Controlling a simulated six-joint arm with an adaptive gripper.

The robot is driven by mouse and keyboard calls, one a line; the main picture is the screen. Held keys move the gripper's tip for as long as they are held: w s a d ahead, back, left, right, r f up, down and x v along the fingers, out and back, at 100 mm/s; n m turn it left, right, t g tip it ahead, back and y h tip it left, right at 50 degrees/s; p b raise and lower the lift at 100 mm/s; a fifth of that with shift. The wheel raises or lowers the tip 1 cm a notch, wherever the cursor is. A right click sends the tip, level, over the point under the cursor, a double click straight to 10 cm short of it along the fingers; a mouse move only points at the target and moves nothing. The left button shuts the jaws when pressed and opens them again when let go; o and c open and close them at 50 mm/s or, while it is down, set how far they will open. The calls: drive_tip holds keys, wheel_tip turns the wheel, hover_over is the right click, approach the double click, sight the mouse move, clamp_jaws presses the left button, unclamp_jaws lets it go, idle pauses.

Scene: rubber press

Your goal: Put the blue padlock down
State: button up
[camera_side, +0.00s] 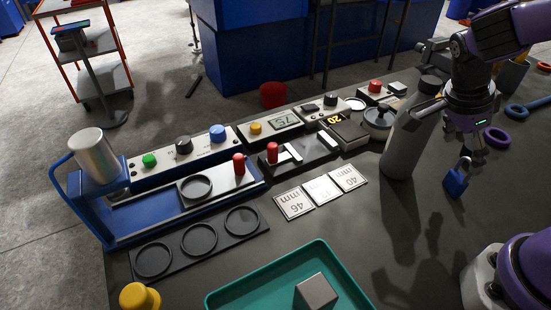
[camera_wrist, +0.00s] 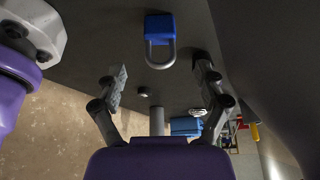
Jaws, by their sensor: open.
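The blue padlock (camera_side: 455,182) is at the right in the side view, just below my gripper (camera_side: 474,152), its grey shackle upward and its body slightly tilted. In the wrist view the padlock (camera_wrist: 158,28) is at the top centre, its shackle pointing toward my gripper (camera_wrist: 160,72). My two fingers are spread wide, one on each side of the shackle's end, with a visible gap to it. Nothing is between the fingertips. Whether the padlock's body touches the dark table (camera_side: 420,235) is hard to tell.
A tall grey cylinder (camera_side: 402,145) stands just left of the padlock. A teal tray (camera_side: 240,290) with a metal block (camera_side: 316,291) is at the front.

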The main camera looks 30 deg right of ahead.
drive_tip(key=shift+v, duration=1.5)
drive_tip(key=a+r+n+t+y, duration=0.2)
drive_tip(key=a+n+t, duration=0.1)
drive_tip(key=n, duration=0.8)
drive_tip(key=a+r+n+t+y, duration=0.2)
drive_tip(key=a+r+n+t, duration=0.1)
drive_tip(key=n, duration=0.8)
drive_tip(key=shift+s+a+r+t, duration=0.15)
drive_tip(key=shift+s+a+t, duration=0.15)
drive_tip(key=shift+t, duration=0.4)
